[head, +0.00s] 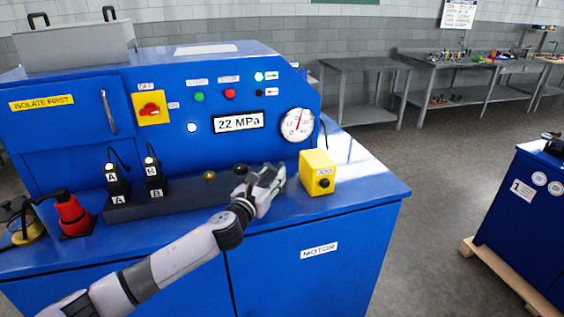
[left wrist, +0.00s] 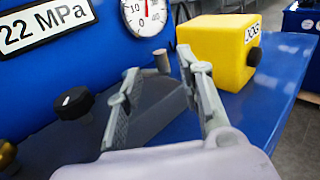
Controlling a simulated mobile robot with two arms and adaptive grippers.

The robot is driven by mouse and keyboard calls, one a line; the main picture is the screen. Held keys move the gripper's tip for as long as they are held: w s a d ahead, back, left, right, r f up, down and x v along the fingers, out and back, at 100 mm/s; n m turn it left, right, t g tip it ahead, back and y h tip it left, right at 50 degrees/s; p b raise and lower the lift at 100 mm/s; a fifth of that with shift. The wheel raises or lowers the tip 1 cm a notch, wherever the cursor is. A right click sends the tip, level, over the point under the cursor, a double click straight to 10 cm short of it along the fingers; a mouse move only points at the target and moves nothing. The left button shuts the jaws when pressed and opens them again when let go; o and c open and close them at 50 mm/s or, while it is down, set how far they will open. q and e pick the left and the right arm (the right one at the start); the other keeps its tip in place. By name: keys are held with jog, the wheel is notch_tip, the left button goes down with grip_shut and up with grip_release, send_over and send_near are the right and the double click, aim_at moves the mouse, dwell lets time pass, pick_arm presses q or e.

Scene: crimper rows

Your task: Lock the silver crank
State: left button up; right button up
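A small silver post (left wrist: 162,60), which looks like the silver crank, stands at the far end of the dark bar, beside the yellow JOG box. In the left wrist view it appears between the fingertips of my left gripper (left wrist: 160,72), with no clear contact. In the head view my left gripper (head: 273,176) reaches over the right end of the dark bar (head: 170,204) and covers the post. The gripper is open, its fingers spread apart. The crank's lock position cannot be told. My right gripper is in neither view.
A black knob (left wrist: 73,102) and a brass knob (head: 209,175) stand left of the post. The yellow JOG box (head: 318,173) is close on the right. Behind are the gauge (head: 297,125) and the 22 MPa display (head: 238,121). Plugs A and B stand farther left.

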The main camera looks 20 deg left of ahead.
aim_at(280, 166)
pick_arm(q)
jog(key=w, duration=0.2)
jog(key=shift+w+d+r, duration=0.15)
jog(key=shift+w+d, duration=0.05)
jog(key=shift+w, duration=0.2)
jog(key=w, duration=0.3)
jog(key=shift+d, duration=0.15)
jog(key=shift+w+d, duration=0.1)
jog(key=shift+w, duration=0.5)
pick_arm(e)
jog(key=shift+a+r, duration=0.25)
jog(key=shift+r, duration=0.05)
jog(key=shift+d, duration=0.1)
pick_arm(q)
jog(key=shift+c, duration=0.6)
grip_shut()
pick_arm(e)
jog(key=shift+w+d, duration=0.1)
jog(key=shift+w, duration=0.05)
